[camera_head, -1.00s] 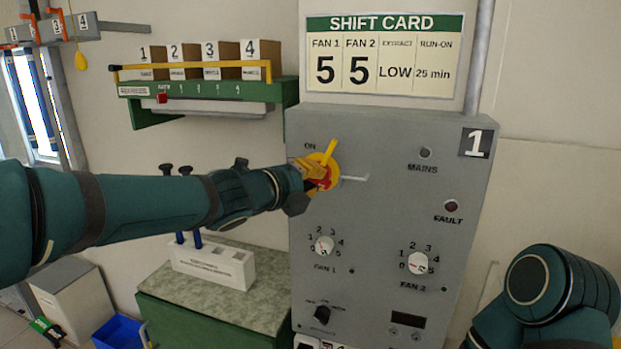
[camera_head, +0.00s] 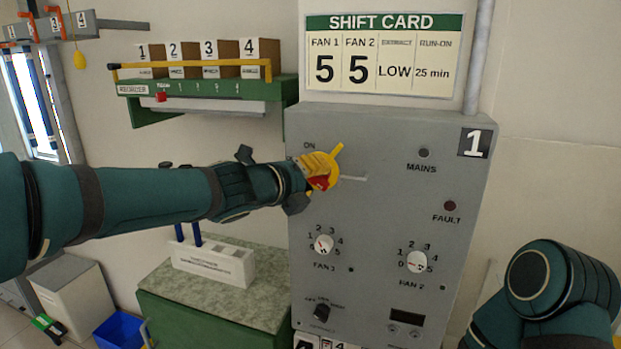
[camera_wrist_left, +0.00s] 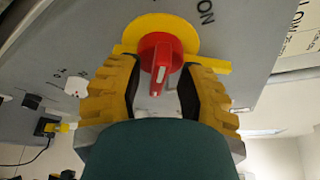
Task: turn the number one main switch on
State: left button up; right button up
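The number one main switch has a red handle (camera_wrist_left: 160,62) on a round yellow plate (camera_wrist_left: 172,28) with a yellow bar across it. In the head view the red handle (camera_head: 319,183) is partly hidden by my left gripper (camera_head: 314,171). In the left wrist view my left gripper (camera_wrist_left: 160,84) has its yellow fingers either side of the handle, with gaps between handle and finger pads. The handle's white mark points down in that view, away from the word ON. My right gripper is out of view; only my right arm shows at lower right.
The grey panel (camera_head: 390,190) carries a dark MAINS lamp (camera_head: 424,153), a dull red FAULT lamp (camera_head: 450,206), and FAN 1 (camera_head: 324,244) and FAN 2 (camera_head: 417,261) knobs below. A thin light rod (camera_head: 354,178) shows right of the switch. A green cabinet (camera_head: 205,320) stands at lower left.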

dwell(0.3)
pick_arm(q)
jog(key=v, duration=1.2)
jog(key=shift+f, duration=0.15)
